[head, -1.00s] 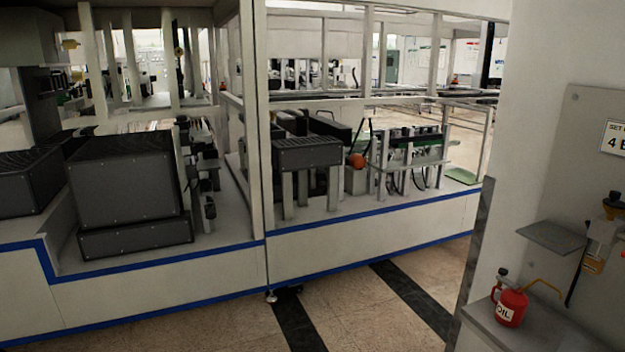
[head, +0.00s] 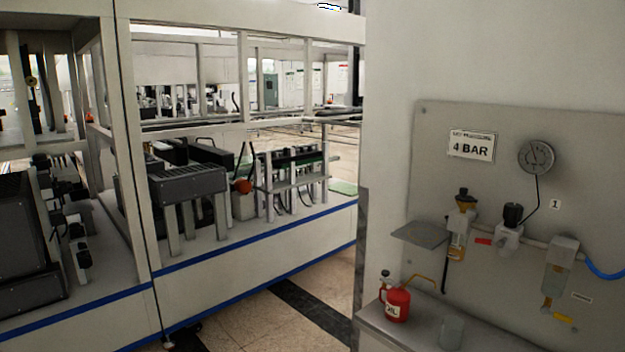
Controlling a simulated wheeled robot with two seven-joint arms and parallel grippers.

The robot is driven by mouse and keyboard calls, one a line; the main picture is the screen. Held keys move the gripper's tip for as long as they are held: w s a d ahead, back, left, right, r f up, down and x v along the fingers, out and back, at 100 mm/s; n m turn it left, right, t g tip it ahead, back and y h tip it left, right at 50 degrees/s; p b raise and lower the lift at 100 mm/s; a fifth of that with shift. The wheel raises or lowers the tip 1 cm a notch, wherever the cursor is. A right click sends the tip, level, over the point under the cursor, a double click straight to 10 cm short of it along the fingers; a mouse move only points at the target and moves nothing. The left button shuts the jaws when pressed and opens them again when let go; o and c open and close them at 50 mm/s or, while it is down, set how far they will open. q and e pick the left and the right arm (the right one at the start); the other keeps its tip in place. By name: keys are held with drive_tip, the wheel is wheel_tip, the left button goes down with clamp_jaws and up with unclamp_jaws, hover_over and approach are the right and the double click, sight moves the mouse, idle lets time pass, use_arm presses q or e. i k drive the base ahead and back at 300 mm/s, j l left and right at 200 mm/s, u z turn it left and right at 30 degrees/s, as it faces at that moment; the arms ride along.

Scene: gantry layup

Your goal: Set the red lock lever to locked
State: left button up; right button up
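A grey panel (head: 514,184) on the right wall carries air fittings. A small red piece (head: 483,241) shows on the line between the amber filter unit (head: 459,225) and the regulator with a black knob (head: 511,220). I cannot tell whether this red piece is the lock lever or what position it is in. A round gauge (head: 536,156) sits above, beside a sign reading 4 BAR (head: 471,146). A blue hose (head: 604,272) leaves the line at the right edge. Neither of my grippers shows.
A red oil can (head: 396,303) and a grey cup (head: 452,332) stand on a ledge (head: 376,319) below the panel. A small grey shelf (head: 419,235) juts out above the can. A framed machine line (head: 250,262) fills the left. Open floor (head: 310,318) lies between.

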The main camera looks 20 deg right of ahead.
sight(500, 243)
drive_tip(key=z, duration=1.7)
